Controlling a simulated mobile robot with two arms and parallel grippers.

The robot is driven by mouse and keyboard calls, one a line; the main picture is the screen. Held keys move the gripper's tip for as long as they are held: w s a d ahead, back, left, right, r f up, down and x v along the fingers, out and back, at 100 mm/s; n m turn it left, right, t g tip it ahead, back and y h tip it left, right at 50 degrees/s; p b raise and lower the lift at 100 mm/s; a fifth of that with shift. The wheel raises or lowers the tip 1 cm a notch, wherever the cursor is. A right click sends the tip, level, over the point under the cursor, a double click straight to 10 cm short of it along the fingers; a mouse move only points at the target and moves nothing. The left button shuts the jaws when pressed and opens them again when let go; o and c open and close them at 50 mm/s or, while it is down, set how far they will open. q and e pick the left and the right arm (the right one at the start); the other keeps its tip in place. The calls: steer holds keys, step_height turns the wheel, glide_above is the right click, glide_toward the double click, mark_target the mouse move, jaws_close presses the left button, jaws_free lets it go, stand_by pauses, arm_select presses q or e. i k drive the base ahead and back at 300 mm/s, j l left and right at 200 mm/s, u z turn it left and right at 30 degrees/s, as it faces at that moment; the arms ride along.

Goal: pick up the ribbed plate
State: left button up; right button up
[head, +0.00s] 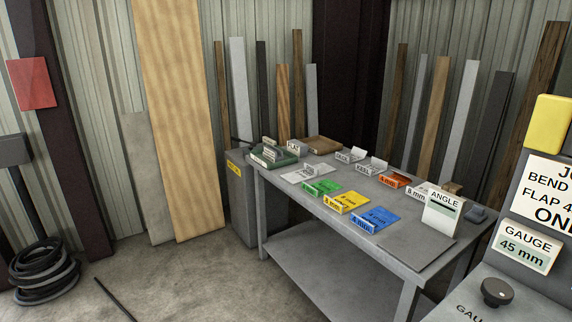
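Several coloured plates with upright labelled edges lie on the grey worktable (285,208). They include a green plate (325,185), a yellow plate (353,199), a blue plate (382,217) and an orange plate (394,180). Pale grey plates also lie there, one at the left (302,173) and one towards the back (372,165). The plates are too small in the head view for me to tell which one is ribbed. Neither of my grippers is in view.
A white ANGLE sign (444,210) stands at the table's right end. A grey machine with a black knob (497,292) and a gauge label (527,247) fills the lower right. A hose coil (44,272) lies at left. Floor (195,285) before the table is mostly clear.

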mark_target(309, 172)
steer(key=i+j+u, duration=0.15)
steer(key=i, duration=0.35)
steer(key=i+j+u, duration=0.15)
steer(key=i+j, duration=0.15)
steer(key=i, duration=0.2)
steer(key=i+j+u, duration=0.15)
steer(key=i, duration=0.35)
